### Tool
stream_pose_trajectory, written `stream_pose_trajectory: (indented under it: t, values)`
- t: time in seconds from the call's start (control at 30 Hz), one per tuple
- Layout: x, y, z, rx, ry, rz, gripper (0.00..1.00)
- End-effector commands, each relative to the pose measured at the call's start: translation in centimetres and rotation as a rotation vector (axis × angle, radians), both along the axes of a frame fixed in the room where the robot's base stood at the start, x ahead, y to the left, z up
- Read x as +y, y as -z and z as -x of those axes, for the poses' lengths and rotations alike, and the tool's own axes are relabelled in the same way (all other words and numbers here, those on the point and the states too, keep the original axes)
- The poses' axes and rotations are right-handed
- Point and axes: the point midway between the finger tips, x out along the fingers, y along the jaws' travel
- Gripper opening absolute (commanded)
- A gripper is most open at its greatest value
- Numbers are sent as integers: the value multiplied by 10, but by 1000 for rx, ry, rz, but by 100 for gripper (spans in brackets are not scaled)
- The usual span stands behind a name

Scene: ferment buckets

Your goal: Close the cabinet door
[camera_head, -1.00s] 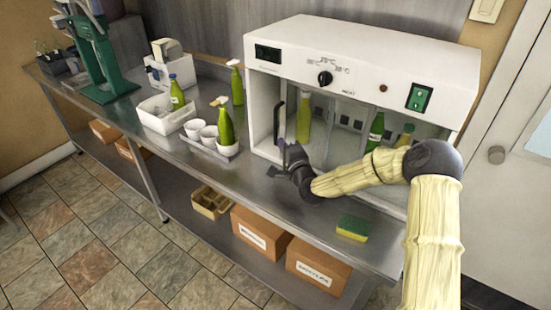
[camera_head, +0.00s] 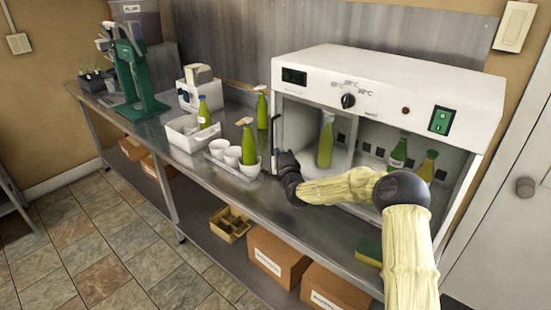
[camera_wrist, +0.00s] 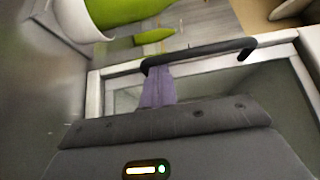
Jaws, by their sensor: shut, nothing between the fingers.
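The cabinet (camera_head: 390,85) is a white box with a knob and a green switch on the counter. A slim black upright handle (camera_head: 277,135) shows at the left of its front; the glass door itself is hard to make out. In the wrist view, the black handle (camera_wrist: 200,50) lies across a pale-framed glass panel, likely the door (camera_wrist: 125,72). My gripper (camera_head: 284,165) is low beside the handle, its fingertips partly hidden. Its shut fingers (camera_wrist: 157,80) reach the handle bar in the wrist view; contact is unclear. How far open the door stands is unclear.
Green bottles (camera_head: 325,142) stand inside the cabinet. Left of it, a tray of white cups (camera_head: 232,157) and a green bottle (camera_head: 249,142) stand close to my gripper. A yellow-green sponge (camera_head: 369,251) lies near the counter's front edge. Cardboard boxes (camera_head: 277,257) sit on the lower shelf.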

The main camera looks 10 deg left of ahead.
Motion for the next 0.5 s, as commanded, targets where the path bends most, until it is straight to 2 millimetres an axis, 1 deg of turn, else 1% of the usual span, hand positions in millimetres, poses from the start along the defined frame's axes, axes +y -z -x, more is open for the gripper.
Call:
stream_pose_trajectory:
  t: [0.03, 0.33, 0.43, 0.5]
  values:
    - [3, -4, 0, -7, -3, -4, 0]
    - [4, -6, 1, -10, -6, -7, 0]
    - [-1, -5, 3, -11, -7, -6, 0]
    - [-9, -4, 5, -9, -6, -4, 0]
